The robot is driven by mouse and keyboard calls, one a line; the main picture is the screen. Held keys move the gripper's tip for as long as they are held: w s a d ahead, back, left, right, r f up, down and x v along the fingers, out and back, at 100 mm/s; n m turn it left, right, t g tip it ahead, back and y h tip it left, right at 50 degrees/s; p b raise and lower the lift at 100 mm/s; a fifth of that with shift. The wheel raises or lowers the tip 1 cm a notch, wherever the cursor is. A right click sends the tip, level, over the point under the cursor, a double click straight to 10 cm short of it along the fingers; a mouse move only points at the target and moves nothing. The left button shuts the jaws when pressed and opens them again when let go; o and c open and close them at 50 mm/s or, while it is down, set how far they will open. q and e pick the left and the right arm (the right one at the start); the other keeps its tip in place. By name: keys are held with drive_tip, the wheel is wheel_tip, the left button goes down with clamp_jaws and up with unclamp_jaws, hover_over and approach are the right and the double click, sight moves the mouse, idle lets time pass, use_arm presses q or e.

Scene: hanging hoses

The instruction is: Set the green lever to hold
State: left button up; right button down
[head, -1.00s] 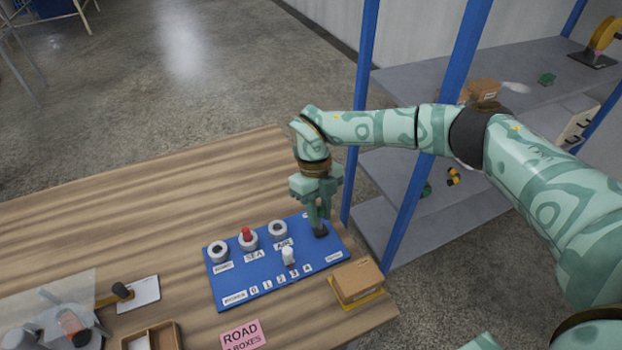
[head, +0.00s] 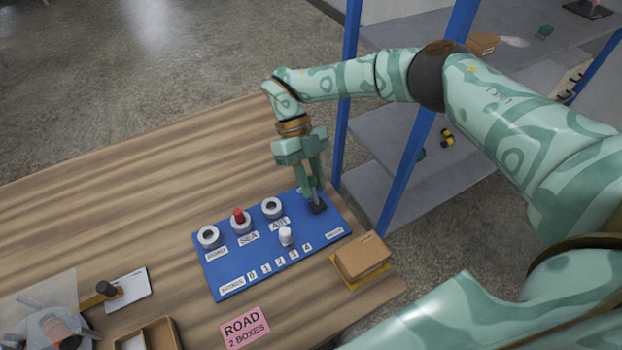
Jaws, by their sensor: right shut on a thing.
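A blue control panel (head: 222,270) lies on the wooden table. My right gripper (head: 315,194) reaches down over the panel's far right corner and is shut at a small dark fitting (head: 318,208) there. The green lever cannot be told apart from my green fingers; what they hold is mostly hidden between them. A small label by the fitting is partly covered and unreadable. My left gripper is out of view.
The panel also bears round sockets, one with a red peg (head: 239,217), and a white knob (head: 286,236) above a numbered row. A cardboard box (head: 361,257) stands close to the right. A pink card (head: 245,328) lies in front. Blue shelf posts (head: 405,185) rise behind.

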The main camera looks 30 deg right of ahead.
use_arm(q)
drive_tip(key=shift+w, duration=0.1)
use_arm(e)
drive_tip(key=c, duration=1.2)
unclamp_jaws()
drive_tip(key=shift+c, duration=0.2)
use_arm(q)
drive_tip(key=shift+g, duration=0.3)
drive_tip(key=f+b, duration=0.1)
drive_tip(key=b, duration=0.1)
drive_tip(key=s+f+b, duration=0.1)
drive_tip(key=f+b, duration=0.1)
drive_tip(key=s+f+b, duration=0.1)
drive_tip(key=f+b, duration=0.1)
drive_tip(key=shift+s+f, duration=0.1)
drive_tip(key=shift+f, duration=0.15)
use_arm(e)
drive_tip(key=v, duration=1.6)
drive_tip(key=shift+w, duration=0.15)
